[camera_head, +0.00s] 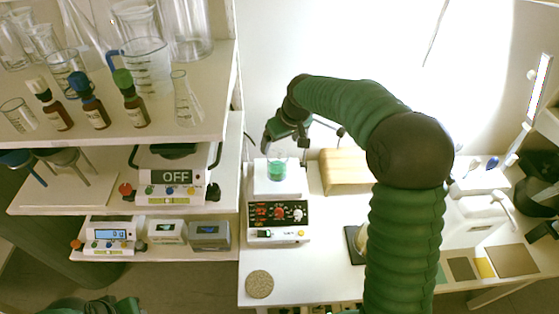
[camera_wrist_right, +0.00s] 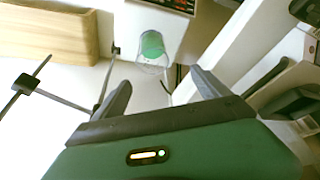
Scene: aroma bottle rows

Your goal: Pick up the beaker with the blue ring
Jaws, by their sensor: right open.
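A clear glass beaker with green contents (camera_head: 277,170) stands on the white top of a hot plate stirrer (camera_head: 278,218). It also shows in the right wrist view (camera_wrist_right: 151,48), beyond the fingertips. I cannot make out a blue ring on it. Several clear beakers stand on the upper left shelf, one with a bluish look (camera_head: 68,66). My right gripper (camera_head: 277,138) is open and empty, above and behind the hot plate beaker; its two fingers (camera_wrist_right: 161,82) are spread apart in the wrist view. Green parts at the lower left edge may be my left gripper (camera_head: 95,306); its jaws cannot be made out.
Dropper bottles (camera_head: 135,101) line the upper shelf (camera_head: 150,134). A balance reading OFF (camera_head: 170,185) is below. A wooden block (camera_head: 345,172) stands right of the hot plate. A round cork-like disc (camera_head: 259,284) lies in front, with bare table around it. My right arm covers part of the table.

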